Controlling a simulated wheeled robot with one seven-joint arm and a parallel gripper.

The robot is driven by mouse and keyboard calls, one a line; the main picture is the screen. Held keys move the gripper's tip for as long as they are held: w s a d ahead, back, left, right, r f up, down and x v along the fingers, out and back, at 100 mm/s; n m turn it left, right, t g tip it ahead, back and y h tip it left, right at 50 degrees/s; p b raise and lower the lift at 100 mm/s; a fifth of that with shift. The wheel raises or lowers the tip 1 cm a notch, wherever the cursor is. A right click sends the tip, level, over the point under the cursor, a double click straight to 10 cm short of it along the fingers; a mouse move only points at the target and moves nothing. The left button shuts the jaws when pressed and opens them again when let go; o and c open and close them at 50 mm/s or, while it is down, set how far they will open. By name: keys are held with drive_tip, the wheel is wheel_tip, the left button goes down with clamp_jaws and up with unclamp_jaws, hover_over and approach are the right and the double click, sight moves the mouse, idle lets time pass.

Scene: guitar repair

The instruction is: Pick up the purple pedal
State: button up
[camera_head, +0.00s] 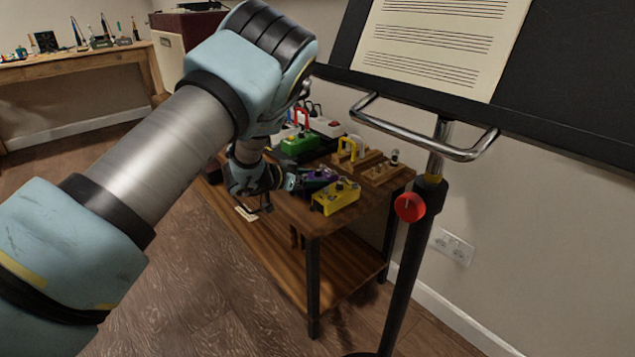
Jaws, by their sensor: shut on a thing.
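The purple pedal (320,175) is on the wooden side table (358,213), just behind and left of the yellow pedal. Only part of it shows. My gripper (299,182) comes in from the left and is shut on the purple pedal's near left side. The fingertips are small and partly hidden in this view. I cannot tell whether the pedal is lifted off the tabletop.
A yellow pedal (337,198) stands close at the right. A green pedal (299,144) and a white pedal (327,127) are behind. Wooden blocks (380,172) sit at the table's right. A music stand (407,240) stands in front at right.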

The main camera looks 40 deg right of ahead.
clamp_jaws()
